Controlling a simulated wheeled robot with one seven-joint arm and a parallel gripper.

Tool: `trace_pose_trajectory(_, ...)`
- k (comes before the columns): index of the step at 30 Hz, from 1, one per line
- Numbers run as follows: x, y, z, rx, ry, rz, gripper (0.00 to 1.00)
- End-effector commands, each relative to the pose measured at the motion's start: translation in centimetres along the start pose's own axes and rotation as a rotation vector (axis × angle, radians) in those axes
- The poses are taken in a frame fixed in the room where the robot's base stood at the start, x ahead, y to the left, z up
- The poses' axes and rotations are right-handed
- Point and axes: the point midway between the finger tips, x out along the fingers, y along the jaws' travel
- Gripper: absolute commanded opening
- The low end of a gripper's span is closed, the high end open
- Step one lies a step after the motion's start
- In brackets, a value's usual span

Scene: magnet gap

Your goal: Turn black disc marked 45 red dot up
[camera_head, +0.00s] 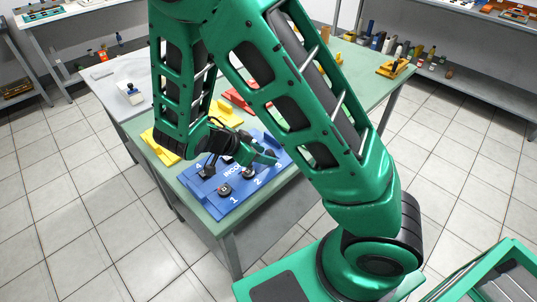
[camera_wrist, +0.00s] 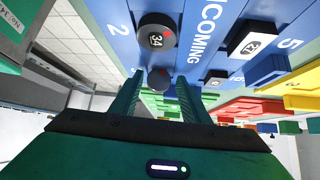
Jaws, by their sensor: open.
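My gripper (camera_wrist: 160,76) is open, its two green fingers pointing at the blue board (camera_wrist: 205,35). A dark disc (camera_wrist: 160,80) shows between the fingertips; no mark is readable on it, and I cannot tell whether a finger touches it. A black disc (camera_wrist: 157,38) with a white label that seems to read 34 and a red dot lies beyond the tips, near the 2. In the head view, black discs lie by the 1 (camera_head: 224,190) and by the 2 (camera_head: 248,172), with my gripper (camera_head: 266,159) low over the board. I cannot read 45 on any disc.
A black block with a white label (camera_wrist: 252,40) sits near the 5. Yellow (camera_head: 163,142) and red (camera_head: 238,101) pieces lie around the board on the green table (camera_head: 345,95). My arm hides part of the table. Shelves with bottles stand behind.

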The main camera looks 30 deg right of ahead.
Motion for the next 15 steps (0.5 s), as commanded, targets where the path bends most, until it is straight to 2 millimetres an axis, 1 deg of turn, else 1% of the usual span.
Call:
trace_pose_trajectory(7, 0.03, 0.01, -0.01, 0.000, 0.000, 0.000, 0.42)
trace_pose_trajectory(8, 0.03, 0.01, -0.01, 0.000, 0.000, 0.000, 0.35)
trace_pose_trajectory(9, 0.03, 0.00, -0.01, 0.000, 0.000, 0.000, 0.25)
trace_pose_trajectory(11, 0.03, 0.01, -0.01, 0.000, 0.000, 0.000, 0.11)
trace_pose_trajectory(13, 0.02, 0.00, -0.01, 0.000, 0.000, 0.000, 0.11)
trace_pose_trajectory(14, 0.02, 0.00, -0.03, 0.000, 0.000, 0.000, 0.07)
trace_pose_trajectory(15, -0.01, 0.00, -0.05, 0.001, 0.000, 0.000, 0.07)
